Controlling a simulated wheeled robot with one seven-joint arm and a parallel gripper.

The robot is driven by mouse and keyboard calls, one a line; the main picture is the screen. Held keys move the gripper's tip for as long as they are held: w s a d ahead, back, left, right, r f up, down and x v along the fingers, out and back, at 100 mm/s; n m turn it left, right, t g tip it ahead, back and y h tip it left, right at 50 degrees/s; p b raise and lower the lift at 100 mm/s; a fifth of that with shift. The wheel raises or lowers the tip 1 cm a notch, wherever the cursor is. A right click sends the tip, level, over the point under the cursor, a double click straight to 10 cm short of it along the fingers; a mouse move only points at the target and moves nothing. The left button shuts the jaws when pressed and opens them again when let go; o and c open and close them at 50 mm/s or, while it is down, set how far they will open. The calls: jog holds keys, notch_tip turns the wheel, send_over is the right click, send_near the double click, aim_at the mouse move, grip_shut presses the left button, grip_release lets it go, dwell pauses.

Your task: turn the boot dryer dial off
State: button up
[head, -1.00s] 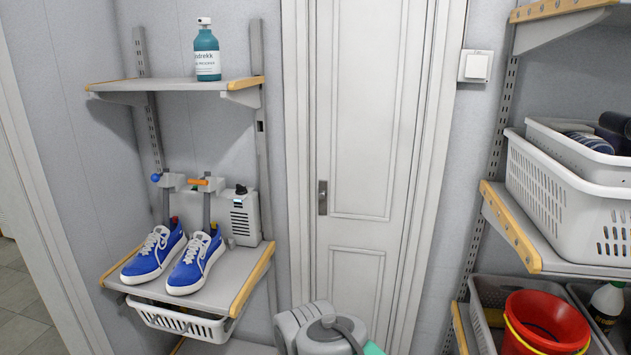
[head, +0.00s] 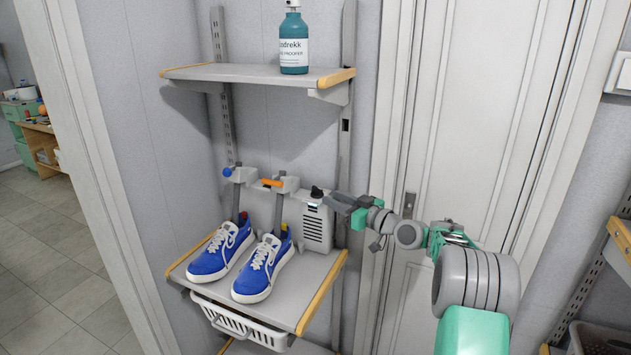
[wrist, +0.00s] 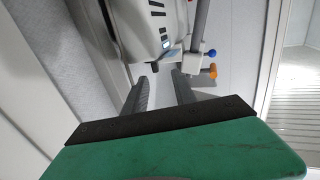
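The boot dryer (head: 316,228) is a light grey vented box at the back right of the lower shelf. Its black dial (head: 317,192) sits on top. Two blue sneakers (head: 223,251) stand in front, by the dryer's upright tubes. My gripper (head: 338,202) is just right of the dial, at about its height; I cannot tell whether they touch. The dryer (wrist: 138,25) is beyond the fingertips there; I cannot make out the dial in that view.
An upper shelf (head: 250,72) with a teal spray bottle (head: 293,45) hangs above the dryer. An orange lever (head: 271,183) and blue knob (head: 227,172) are left of the dial. A white basket (head: 240,325) hangs below. A closed door (head: 465,120) stands to the right.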

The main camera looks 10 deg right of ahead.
aim_at(322, 191)
jog(key=x, duration=0.2)
jog(key=p+x, duration=0.1)
jog(key=x, duration=0.2)
jog(key=p+x, duration=0.1)
jog(key=x, duration=0.2)
jog(key=shift+w+d, duration=0.35)
jog(key=shift+w+a, duration=0.15)
jog(key=shift+a, duration=0.05)
jog(key=shift+c, duration=0.2)
grip_shut()
